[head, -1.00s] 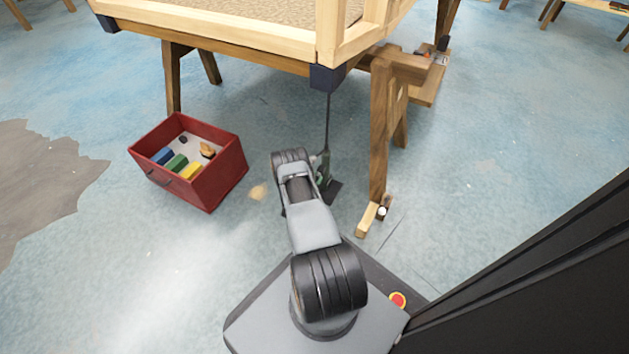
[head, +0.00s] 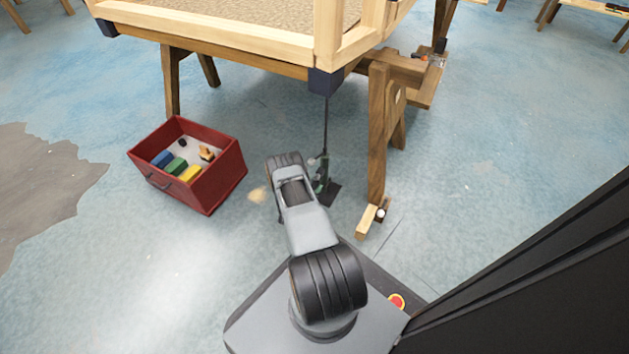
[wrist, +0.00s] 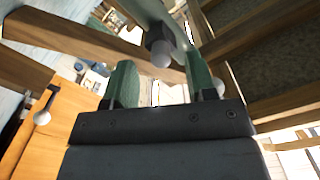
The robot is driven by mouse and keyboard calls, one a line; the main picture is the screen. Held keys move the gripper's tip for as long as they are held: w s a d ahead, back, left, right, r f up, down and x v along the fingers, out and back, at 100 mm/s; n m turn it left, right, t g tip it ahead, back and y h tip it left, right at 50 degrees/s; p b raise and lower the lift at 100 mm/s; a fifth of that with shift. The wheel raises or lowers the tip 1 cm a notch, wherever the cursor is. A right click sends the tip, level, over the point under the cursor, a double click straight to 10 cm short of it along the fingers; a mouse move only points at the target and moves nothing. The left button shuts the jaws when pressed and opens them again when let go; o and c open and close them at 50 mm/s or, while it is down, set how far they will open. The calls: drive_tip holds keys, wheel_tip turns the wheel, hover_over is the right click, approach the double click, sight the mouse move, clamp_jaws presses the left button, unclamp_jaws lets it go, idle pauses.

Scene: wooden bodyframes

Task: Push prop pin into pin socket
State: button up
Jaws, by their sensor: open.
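In the wrist view my gripper (wrist: 159,68) is open, with its two green fingers apart. In the head view a thin dark prop rod (head: 326,125) stands under the frame's corner on a dark foot plate (head: 334,194). Small green parts (head: 321,180) show low on it, beside my arm; I cannot tell whether they are prop or finger. The pin socket cannot be made out.
A wooden frame (head: 230,28) rests above on trestles (head: 378,130). The trestle to the right of the prop has a pale ball (head: 381,213) at its foot. A red box (head: 213,183) with coloured blocks stands at the left. Floor between box and prop is mostly clear.

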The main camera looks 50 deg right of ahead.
drive_tip(key=p+v, duration=0.3)
drive_tip(key=v, duration=0.8)
drive_tip(key=shift+a, duration=0.3)
